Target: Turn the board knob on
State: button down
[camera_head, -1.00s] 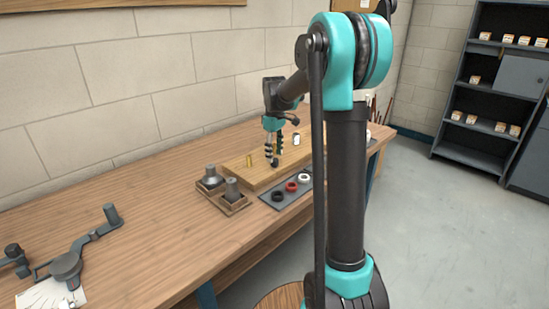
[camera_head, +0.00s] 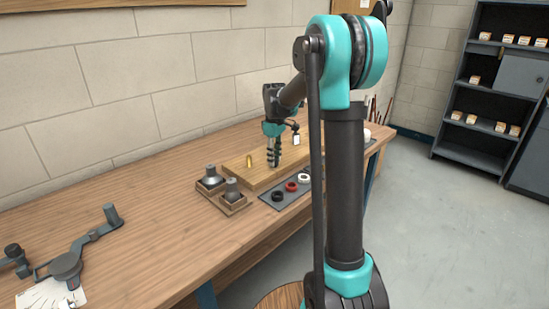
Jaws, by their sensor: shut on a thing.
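The wooden board (camera_head: 240,172) lies on the workbench against the wall side, with a small brass fitting (camera_head: 249,160) standing on its left part. My gripper (camera_head: 273,163) points straight down over the middle of the board, right of the brass fitting. Its dark fingers are together at the board's surface, shut on the board knob. The knob itself is hidden by the fingers, so its turned position cannot be told.
A dark tray (camera_head: 267,196) with a black, a red and a white ring lies in front of the board. Grey metal parts (camera_head: 232,188) stand in wooden holders to its left. A grey tool (camera_head: 67,265) lies at far left. Bare bench (camera_head: 130,205) lies between.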

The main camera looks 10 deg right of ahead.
jog(key=shift+m, duration=0.5)
jog(key=m, duration=0.3)
jog(key=shift+m, duration=0.4)
jog(key=m, duration=0.4)
jog(key=shift+m, duration=0.3)
jog(key=m, duration=0.4)
jog(key=shift+m, duration=2.2)
jog(key=c, duration=1.2)
grip_release()
